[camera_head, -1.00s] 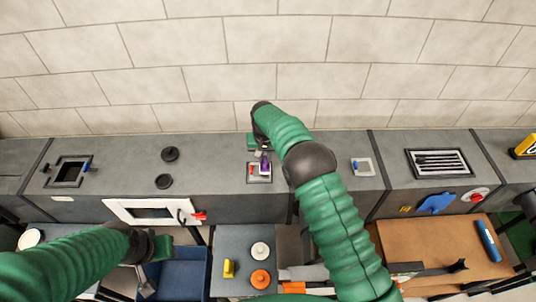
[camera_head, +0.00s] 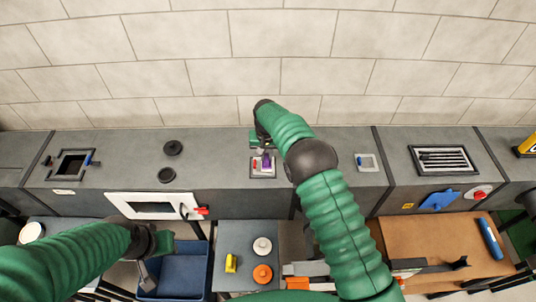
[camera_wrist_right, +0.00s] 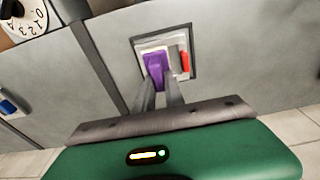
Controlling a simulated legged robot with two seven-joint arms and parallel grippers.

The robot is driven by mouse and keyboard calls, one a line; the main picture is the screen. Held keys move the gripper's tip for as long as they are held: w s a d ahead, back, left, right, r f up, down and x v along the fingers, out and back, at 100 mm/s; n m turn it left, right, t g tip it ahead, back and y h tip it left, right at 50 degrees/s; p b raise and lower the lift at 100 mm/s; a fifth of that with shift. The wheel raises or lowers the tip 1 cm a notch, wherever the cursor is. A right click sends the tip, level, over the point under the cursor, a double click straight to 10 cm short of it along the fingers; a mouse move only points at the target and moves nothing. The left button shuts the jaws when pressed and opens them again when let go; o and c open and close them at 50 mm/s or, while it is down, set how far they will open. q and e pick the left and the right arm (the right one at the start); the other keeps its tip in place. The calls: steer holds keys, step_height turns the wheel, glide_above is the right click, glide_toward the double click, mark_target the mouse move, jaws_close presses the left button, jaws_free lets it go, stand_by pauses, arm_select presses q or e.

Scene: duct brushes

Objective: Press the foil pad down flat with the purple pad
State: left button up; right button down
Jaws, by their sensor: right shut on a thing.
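My right gripper (camera_wrist_right: 161,92) is shut on the purple pad (camera_wrist_right: 156,70). It holds the pad over a square framed opening (camera_wrist_right: 190,42) in the grey duct. A pale, silvery surface, probably the foil pad (camera_wrist_right: 152,46), shows beside the purple pad inside the frame. I cannot tell whether the two touch or whether the foil lies flat. In the head view the purple pad (camera_head: 266,161) shows small below my right wrist. My left gripper (camera_head: 148,276) hangs at the lower left near a blue bin, away from the opening; its fingers are too unclear to judge.
A red piece (camera_wrist_right: 184,62) stands at the frame's right side in the wrist view. A dial (camera_wrist_right: 24,18) is at the upper left there.

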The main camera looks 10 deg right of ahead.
steer(key=shift+a+f, duration=0.1)
steer(key=shift+a, duration=0.1)
steer(key=shift+d+f, duration=0.25)
steer(key=shift+d, duration=0.3)
arm_select(q)
steer(key=shift+d+f, duration=0.2)
steer(key=shift+d, duration=0.1)
steer(key=shift+a+f+b, duration=0.2)
steer(key=shift+a+b, duration=0.1)
steer(key=shift+a, duration=0.05)
arm_select(e)
steer(key=shift+a, duration=0.35)
arm_select(q)
steer(key=shift+d, duration=0.2)
arm_select(e)
steer(key=shift+d, duration=0.2)
